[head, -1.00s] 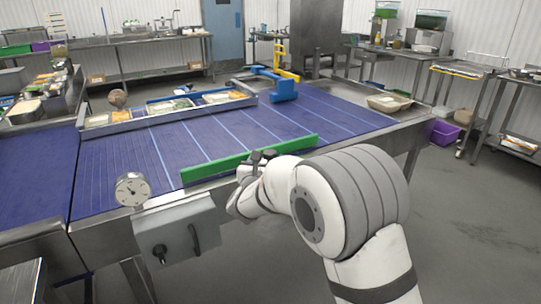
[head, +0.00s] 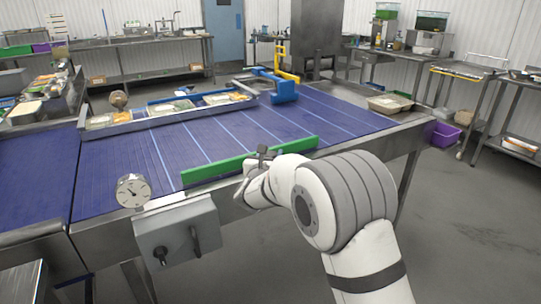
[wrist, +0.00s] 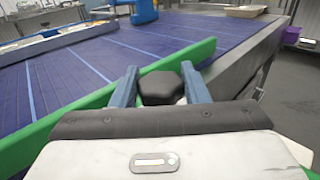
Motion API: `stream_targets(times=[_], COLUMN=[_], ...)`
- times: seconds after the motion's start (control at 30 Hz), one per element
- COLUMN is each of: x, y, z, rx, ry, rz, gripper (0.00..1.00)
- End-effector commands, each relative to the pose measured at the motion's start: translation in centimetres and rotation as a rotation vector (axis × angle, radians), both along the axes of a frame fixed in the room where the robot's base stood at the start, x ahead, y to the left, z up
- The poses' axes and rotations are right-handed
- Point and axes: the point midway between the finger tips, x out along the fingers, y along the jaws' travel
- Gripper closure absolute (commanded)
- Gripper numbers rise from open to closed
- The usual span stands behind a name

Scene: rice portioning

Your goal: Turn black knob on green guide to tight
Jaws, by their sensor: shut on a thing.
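The green guide (head: 225,168) is a long bar along the near edge of the blue conveyor. It also runs diagonally across the wrist view (wrist: 60,128). The black knob (wrist: 161,88) sits at the near side of the guide. My gripper (wrist: 159,80) has its two blue-grey fingers on either side of the knob and is shut on it. In the head view my gripper (head: 258,160) is at the guide's near side, right of its middle, and my wrist hides part of it. I cannot tell how tight the knob is.
A dial gauge (head: 133,191) and a grey control box (head: 180,234) are at the conveyor's front left. A beige tray (head: 390,103) sits at the right.

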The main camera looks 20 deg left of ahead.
Motion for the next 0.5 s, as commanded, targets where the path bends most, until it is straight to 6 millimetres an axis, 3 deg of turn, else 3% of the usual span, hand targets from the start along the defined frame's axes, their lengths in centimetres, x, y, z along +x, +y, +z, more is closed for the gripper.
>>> stream_targets(times=[0.17,0.5], x=[0.00,-0.03], y=[-0.04,0.06], z=[-0.03,0.04], rx=[0.000,0.001], ry=[0.001,0.001], rz=[-0.001,-0.055], gripper=[0.82,0.82])
